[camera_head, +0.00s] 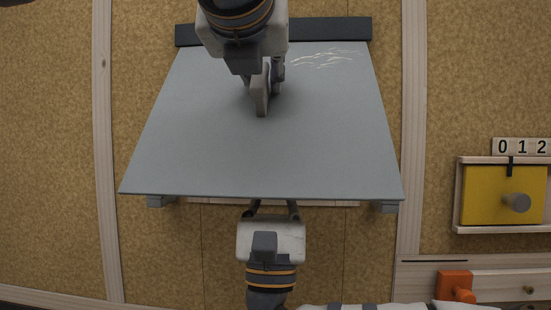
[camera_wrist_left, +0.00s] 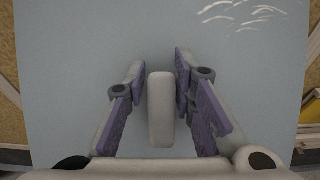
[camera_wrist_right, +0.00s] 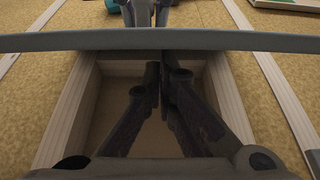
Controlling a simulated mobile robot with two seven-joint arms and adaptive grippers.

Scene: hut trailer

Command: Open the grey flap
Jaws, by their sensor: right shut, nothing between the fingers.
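The grey flap (camera_head: 200,130) hangs from a dark bar along its top. Its lower edge stands out from the wall, so it is partly open. A pale handle (camera_head: 261,95) sits on its front. My left gripper (camera_wrist_left: 160,75) is open, with one finger on each side of the handle (camera_wrist_left: 160,110); I cannot tell whether either finger touches it. My right gripper (camera_wrist_right: 161,78) is shut and empty, at the flap's lower edge (camera_wrist_right: 160,41). In the head view its fingertips are hidden behind the flap. A wooden-walled recess (camera_wrist_right: 85,110) shows behind its fingers.
A yellow panel (camera_head: 484,190) with a grey knob is at the right, below number tiles (camera_head: 521,146). An orange piece (camera_head: 454,283) is at the lower right. Wooden battens (camera_head: 104,120) run up the wall on both sides of the flap.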

